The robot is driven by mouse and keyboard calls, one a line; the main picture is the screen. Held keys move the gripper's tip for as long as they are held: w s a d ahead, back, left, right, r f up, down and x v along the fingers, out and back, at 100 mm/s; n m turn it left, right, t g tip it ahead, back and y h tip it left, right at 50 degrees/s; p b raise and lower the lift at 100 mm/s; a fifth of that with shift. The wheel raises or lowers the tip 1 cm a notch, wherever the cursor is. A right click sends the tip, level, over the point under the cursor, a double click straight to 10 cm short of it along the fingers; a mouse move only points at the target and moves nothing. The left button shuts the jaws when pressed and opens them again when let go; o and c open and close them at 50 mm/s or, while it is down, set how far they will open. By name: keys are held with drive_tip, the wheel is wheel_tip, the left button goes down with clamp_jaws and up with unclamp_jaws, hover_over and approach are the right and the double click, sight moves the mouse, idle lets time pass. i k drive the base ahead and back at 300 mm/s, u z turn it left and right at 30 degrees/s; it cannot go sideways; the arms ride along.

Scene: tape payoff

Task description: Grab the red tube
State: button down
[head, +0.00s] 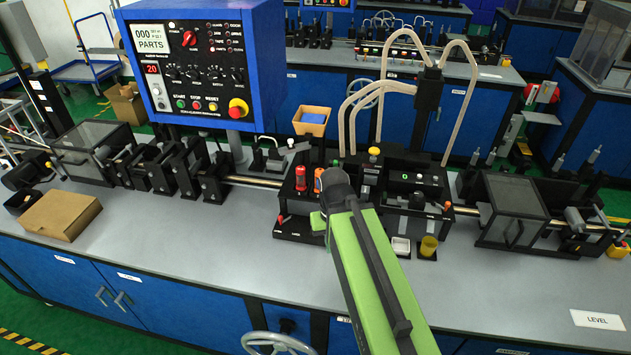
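A small upright red tube (300,180) stands in a black fixture (290,206) near the middle of the bench. An orange-red piece (318,180) stands just right of it, partly covered by the end of my arm. My gripper (333,192) is at the end of my green arm, just right of the red tube in the picture. A gap shows between it and the tube in this view; its distance in depth is unclear. The fingers are hidden or too small to make out, so their opening cannot be told.
A blue control panel (205,70) rises behind the bench at left. Black machine units (150,165) line the rail. Beige curved hoses (460,100) stand behind my arm. A cardboard box (60,214) lies at left. The grey bench front (180,255) is mostly clear.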

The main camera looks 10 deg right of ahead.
sight(301, 171)
drive_tip(key=k, duration=0.85)
drive_tip(key=u, duration=0.15)
drive_tip(key=i, duration=0.9)
drive_tip(key=z, duration=0.25)
drive_tip(key=k, duration=0.5)
drive_tip(key=u, duration=1.4)
drive_tip(key=i, duration=0.5)
drive_tip(key=u, duration=0.35)
